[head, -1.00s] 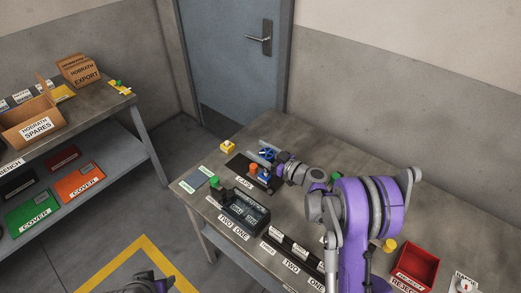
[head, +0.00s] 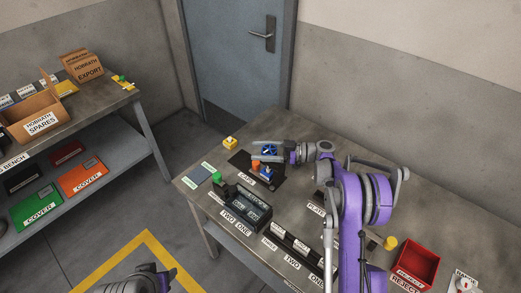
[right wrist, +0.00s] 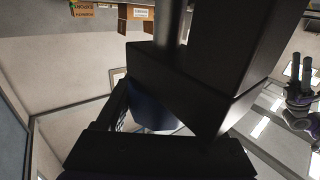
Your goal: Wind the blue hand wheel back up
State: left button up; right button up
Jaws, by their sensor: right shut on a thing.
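The blue hand wheel (head: 269,149) is at the back of the dark mat labelled CAPS on the right-hand table, partly covered by my right gripper (head: 258,153). The right gripper lies level, reaching in from the right. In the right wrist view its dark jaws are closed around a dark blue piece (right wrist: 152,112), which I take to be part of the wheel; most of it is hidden. My left gripper (head: 165,278) is at the bottom edge of the head view, away from the table; its jaws are not clear.
An orange cap (head: 255,167) and a blue part (head: 267,174) stand close below the right gripper. A yellow block (head: 230,142) and a green knob (head: 216,177) are to the left. A black unit (head: 248,207) sits in front. A red reject bin (head: 415,262) is at right.

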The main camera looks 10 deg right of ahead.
dwell(0.4)
jog(key=o, duration=1.4)
jog(key=b+v, duration=0.1)
jog(key=v, duration=1)
jog(key=shift+w, duration=0.1)
jog(key=shift+a+r, duration=0.1)
jog(key=shift+r, duration=0.05)
